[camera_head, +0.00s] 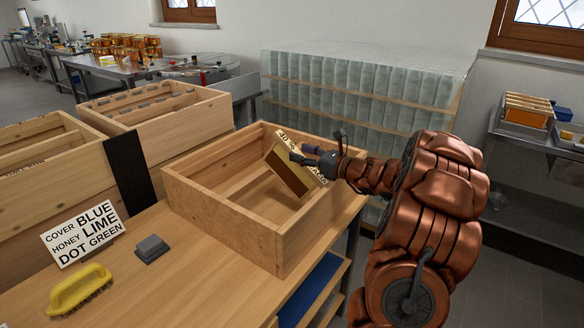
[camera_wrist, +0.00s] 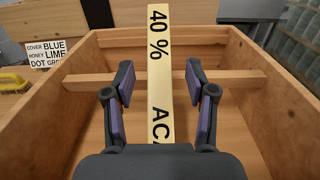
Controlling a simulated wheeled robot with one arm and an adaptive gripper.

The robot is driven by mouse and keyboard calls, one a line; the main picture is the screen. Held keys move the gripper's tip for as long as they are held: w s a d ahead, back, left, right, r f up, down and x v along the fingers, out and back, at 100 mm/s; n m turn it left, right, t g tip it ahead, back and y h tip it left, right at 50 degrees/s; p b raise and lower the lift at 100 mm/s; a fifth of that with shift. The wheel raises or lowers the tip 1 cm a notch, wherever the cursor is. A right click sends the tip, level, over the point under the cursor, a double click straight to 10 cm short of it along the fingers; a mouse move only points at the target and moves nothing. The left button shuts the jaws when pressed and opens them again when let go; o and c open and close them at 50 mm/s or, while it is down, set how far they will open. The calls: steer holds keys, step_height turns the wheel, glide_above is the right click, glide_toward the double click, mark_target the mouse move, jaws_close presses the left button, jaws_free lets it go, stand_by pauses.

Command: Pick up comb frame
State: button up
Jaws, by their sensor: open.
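The comb frame (camera_head: 287,178) is inside an open wooden box (camera_head: 222,222) on the table, tilted, with its brown comb face showing. Its pale top bar carries black lettering, and the wrist view shows "40 %" on this bar (camera_wrist: 159,35). My gripper (camera_head: 307,156) is at the top bar. In the wrist view the two purple-padded fingers of my gripper (camera_wrist: 159,68) stand apart, one on each side of the bar, with a gap on both sides. The lower part of the frame is hidden in the wrist view.
Stacked glass jars (camera_head: 365,90) fill the back. The table's front middle is clear.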

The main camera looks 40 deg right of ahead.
steer(key=shift+x, duration=1.2)
jaws_close()
steer(key=shift+r, duration=0.1)
